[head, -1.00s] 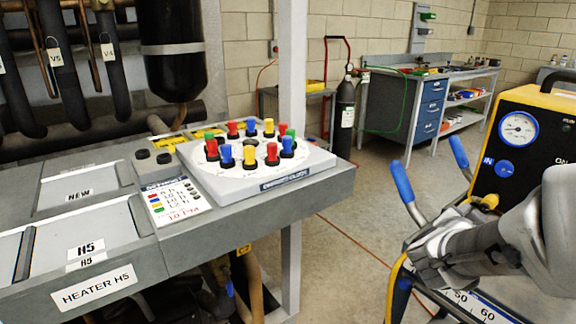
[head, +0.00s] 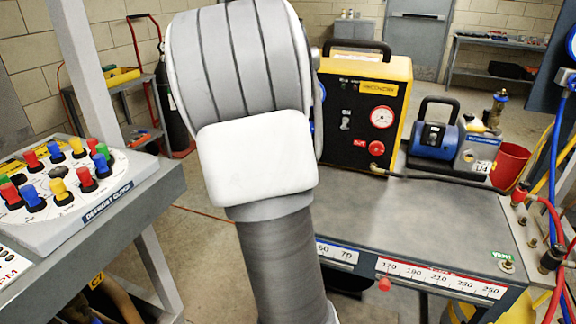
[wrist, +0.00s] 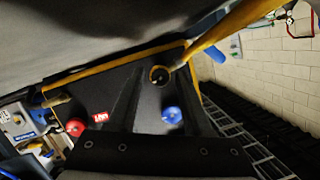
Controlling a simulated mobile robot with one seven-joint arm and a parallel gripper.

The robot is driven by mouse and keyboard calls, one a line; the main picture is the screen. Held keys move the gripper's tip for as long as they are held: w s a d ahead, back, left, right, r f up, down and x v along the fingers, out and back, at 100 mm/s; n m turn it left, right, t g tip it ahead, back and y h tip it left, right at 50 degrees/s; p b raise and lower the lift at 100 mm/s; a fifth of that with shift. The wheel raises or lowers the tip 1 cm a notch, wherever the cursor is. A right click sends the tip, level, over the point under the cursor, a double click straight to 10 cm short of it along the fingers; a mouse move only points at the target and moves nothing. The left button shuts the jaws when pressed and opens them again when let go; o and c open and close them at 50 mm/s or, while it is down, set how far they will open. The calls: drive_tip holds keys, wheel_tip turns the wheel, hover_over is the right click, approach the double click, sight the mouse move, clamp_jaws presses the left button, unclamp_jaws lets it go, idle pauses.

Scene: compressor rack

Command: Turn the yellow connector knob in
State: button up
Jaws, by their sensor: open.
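A yellow connector with a dark round end (wrist: 160,75) shows in the wrist view on the dark face of the recovery machine, which also shows in the head view (head: 352,125). A yellow hose or bar runs from it to the upper right. My gripper (wrist: 162,84) is open, with its dark base at the bottom of the wrist view. Its dark fingers blend with the machine face, so I cannot tell whether they touch the connector. A blue knob (wrist: 172,115) and a red knob (wrist: 75,127) sit nearby. In the head view, my arm hides the gripper and yellow connector.
A grey bench (head: 440,225) spans the front right. Hoses hang at the right edge. A dial panel with several coloured knobs (head: 60,187) is at the left. Open floor lies between.

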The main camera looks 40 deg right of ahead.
drive_tip(key=n+g+p, duration=0.1)
drive_tip(key=p, duration=0.2)
drive_tip(key=n+h+p, duration=0.1)
drive_tip(key=n+p, duration=0.1)
drive_tip(key=p, duration=0.2)
drive_tip(key=shift+w+a+r+g, duration=0.15)
drive_tip(key=shift+a+r+g, duration=0.05)
drive_tip(key=shift+r+g, duration=0.2)
drive_tip(key=n+g+p, duration=0.1)
drive_tip(key=n+p, duration=0.1)
drive_tip(key=p, duration=0.2)
drive_tip(key=shift+w+f+n+h, duration=0.1)
drive_tip(key=shift+n+h, duration=0.2)
drive_tip(key=shift+h, duration=0.1)
drive_tip(key=shift+f+n+g+h+p, duration=0.2)
drive_tip(key=shift+n+g+h+p, duration=0.3)
drive_tip(key=shift+n+p, duration=0.4)
clamp_jaws()
